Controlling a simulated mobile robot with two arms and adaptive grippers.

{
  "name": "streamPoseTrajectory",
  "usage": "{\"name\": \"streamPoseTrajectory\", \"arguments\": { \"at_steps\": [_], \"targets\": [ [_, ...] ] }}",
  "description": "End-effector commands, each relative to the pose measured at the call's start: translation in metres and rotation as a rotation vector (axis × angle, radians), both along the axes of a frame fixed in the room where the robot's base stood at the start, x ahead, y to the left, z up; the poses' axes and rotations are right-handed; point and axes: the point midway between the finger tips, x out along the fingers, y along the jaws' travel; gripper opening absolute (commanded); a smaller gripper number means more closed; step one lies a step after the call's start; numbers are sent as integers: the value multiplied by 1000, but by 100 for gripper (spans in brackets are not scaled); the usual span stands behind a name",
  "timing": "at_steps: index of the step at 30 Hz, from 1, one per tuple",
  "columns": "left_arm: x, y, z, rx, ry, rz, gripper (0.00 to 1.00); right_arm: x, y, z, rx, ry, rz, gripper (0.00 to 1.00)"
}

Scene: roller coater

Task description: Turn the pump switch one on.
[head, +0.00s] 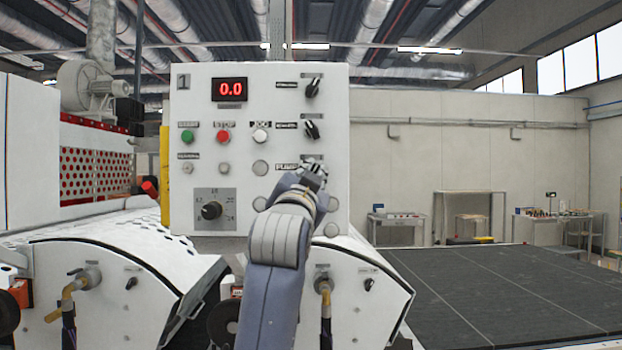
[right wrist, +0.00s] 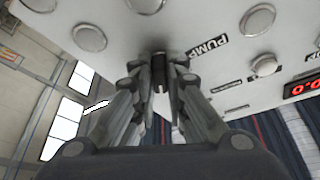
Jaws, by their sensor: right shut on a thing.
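The white control panel marked 1 (head: 300,75) stands upright in front of me. My right gripper (head: 313,172) is at its right side, beside the PUMP label (head: 286,168), and covers the pump switch in the head view. In the right wrist view the gripper (right wrist: 160,84) is shut on the dark knob of the pump switch (right wrist: 159,62), right by the PUMP label (right wrist: 208,47). The knob's pointing direction is hidden by the fingers. My left gripper is not in view.
Two black rotary switches (head: 312,88) sit above the pump switch. Green (head: 187,137), red (head: 223,136) and white buttons are to the left, with a speed dial (head: 212,210) below. The display (head: 230,89) reads 0.0. A dark flat conveyor (head: 500,285) lies at right.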

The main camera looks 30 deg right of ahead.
Motion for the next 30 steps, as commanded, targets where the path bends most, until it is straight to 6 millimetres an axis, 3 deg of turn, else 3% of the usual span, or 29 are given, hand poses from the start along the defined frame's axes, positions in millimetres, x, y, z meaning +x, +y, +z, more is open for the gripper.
{"name": "streamPoseTrajectory", "arguments": {
  "at_steps": [14, 15, 17, 30],
  "targets": [
    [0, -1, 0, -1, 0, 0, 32, -1, 1, 3, 11, -14, 2, 0],
    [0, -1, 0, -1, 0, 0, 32, -1, 1, 3, 11, -14, 2, 17],
    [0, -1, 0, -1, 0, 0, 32, -1, 1, 2, 11, -14, 2, 31],
    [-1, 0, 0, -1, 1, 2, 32, 0, 0, 1, 11, -9, 1, 32]
  ]
}}
